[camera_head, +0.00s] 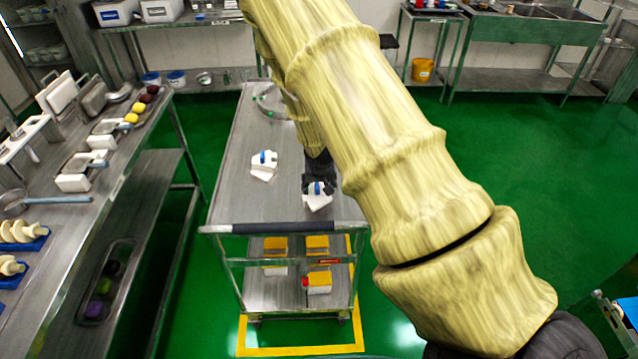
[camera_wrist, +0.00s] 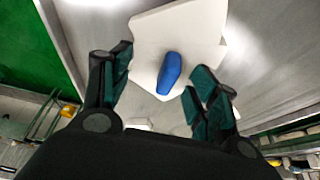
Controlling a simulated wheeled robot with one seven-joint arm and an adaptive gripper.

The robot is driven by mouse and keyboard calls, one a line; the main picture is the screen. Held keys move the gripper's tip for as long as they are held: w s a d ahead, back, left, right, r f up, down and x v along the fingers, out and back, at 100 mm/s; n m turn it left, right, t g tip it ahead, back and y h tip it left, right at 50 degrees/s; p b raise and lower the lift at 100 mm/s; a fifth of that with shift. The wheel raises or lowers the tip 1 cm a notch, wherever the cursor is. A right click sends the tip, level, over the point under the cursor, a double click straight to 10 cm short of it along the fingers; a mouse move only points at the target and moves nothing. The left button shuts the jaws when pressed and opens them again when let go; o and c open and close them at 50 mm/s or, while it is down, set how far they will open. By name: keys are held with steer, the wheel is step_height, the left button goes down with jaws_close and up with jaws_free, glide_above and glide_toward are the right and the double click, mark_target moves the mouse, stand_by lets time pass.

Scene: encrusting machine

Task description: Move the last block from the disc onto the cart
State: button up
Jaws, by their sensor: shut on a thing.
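My gripper (camera_head: 318,181) is shut on a white block (camera_head: 317,203) with a blue top piece, over the near right part of the steel cart top (camera_head: 240,200). In the wrist view the block (camera_wrist: 150,45) and its blue piece (camera_wrist: 170,72) lie between the two fingers (camera_wrist: 160,88). I cannot tell whether the block touches the cart. A second white block (camera_head: 262,175) with a blue piece stands on the cart to the left. A round rim (camera_head: 263,97) at the cart's far end is partly hidden by my arm; I cannot tell if it is the disc.
The cart's lower shelf (camera_head: 262,295) holds several yellow-topped pieces. A dark handle bar (camera_head: 270,228) runs along its near edge. A steel table (camera_head: 60,240) with trays stands at the left. Green floor lies between table and cart. An orange bucket (camera_head: 422,70) is at the back.

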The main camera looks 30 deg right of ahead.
steer(key=shift+f, duration=0.2)
steer(key=shift+f, duration=0.1)
steer(key=o, duration=1.2)
steer(key=shift+o, duration=0.2)
steer(key=shift+r, duration=0.2)
steer(key=b+v, duration=0.2)
steer(key=v, duration=1)
steer(key=shift+b, duration=0.35)
